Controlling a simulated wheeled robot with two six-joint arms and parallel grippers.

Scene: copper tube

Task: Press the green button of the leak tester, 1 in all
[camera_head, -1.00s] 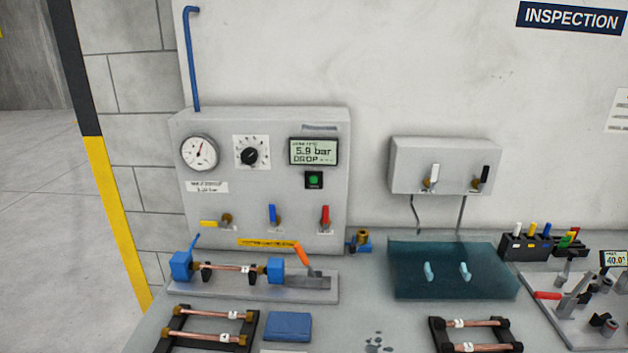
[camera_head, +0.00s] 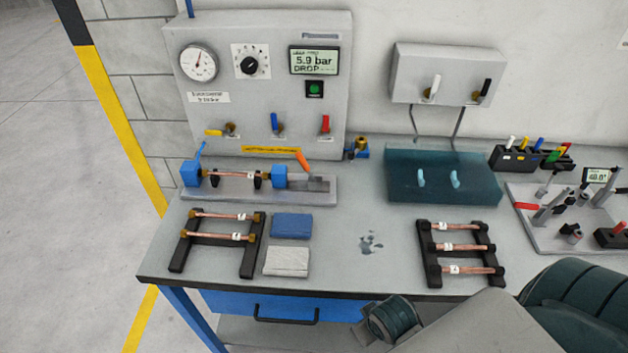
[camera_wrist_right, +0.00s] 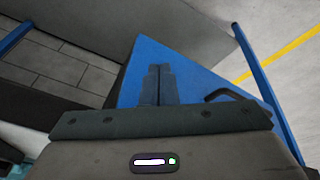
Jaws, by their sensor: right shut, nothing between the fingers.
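The leak tester (camera_head: 270,110) is a grey panel at the back left of the bench in the head view. Its green button (camera_head: 315,89) sits in a black square below the display (camera_head: 315,61), which reads 5.9 bar and DROP. A copper tube (camera_head: 235,174) is clamped between blue blocks in the fixture in front of the panel. My right gripper's fingers (camera_wrist_right: 158,85) are shut and empty in the right wrist view, in front of the blue bench drawer. My right arm comes in at the lower right of the head view, well away from the button. My left gripper is not in view.
Black racks with copper tubes stand at the left (camera_head: 178,252) and right (camera_head: 428,265) of the bench. Blue (camera_head: 291,226) and white (camera_head: 287,262) cloths lie beside the left rack. A teal tank (camera_head: 440,190) stands behind. The bench middle is mostly clear.

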